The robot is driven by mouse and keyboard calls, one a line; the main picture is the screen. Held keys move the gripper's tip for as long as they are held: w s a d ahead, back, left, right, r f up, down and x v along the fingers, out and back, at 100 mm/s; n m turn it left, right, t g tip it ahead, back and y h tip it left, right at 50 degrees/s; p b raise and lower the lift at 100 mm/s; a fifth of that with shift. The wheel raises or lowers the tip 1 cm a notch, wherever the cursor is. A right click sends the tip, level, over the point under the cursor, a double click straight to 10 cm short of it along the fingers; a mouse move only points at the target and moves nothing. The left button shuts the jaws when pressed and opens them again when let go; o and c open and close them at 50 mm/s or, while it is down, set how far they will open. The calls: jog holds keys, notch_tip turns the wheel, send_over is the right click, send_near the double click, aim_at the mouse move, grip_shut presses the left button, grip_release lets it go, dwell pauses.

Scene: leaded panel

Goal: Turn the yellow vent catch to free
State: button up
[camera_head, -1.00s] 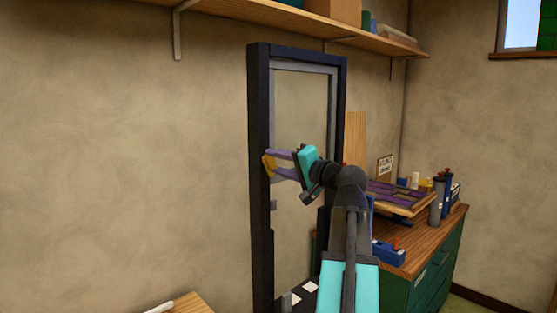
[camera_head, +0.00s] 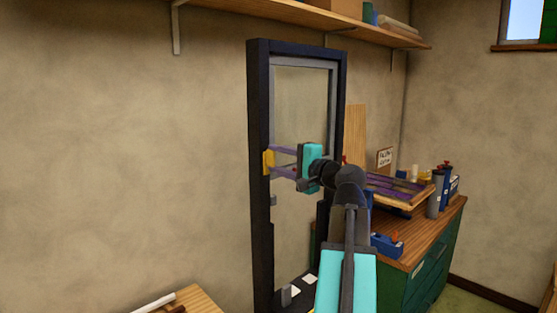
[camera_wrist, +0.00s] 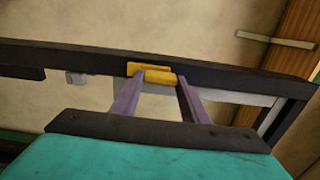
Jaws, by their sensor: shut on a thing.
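The yellow vent catch (camera_head: 268,162) is on the left post of the dark upright frame (camera_head: 259,215). In the wrist view the catch (camera_wrist: 157,75) shows as a yellow plate with a yellow bar in front of it. My gripper (camera_head: 272,161) reaches the catch from the right, with its two purple fingers one above the other. In the wrist view the fingers of my gripper (camera_wrist: 161,84) stand on either side of the yellow bar, shut on it. Their very tips are partly hidden by the bar and the frame.
A wooden shelf (camera_head: 290,22) runs along the wall above the frame. A green cabinet with a wooden top (camera_head: 425,240) stands at right, with a purple panel (camera_head: 395,188) and bottles (camera_head: 438,192) on it. A wooden surface (camera_head: 195,300) shows at the bottom left.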

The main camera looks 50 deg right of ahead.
jog(key=o, duration=1.1)
jog(key=shift+c, duration=0.2)
jog(key=shift+s, duration=0.15)
jog(key=s+a+b, duration=0.1)
jog(key=s+b, duration=0.3)
jog(key=s, duration=0.9)
jog(key=shift+s, duration=0.25)
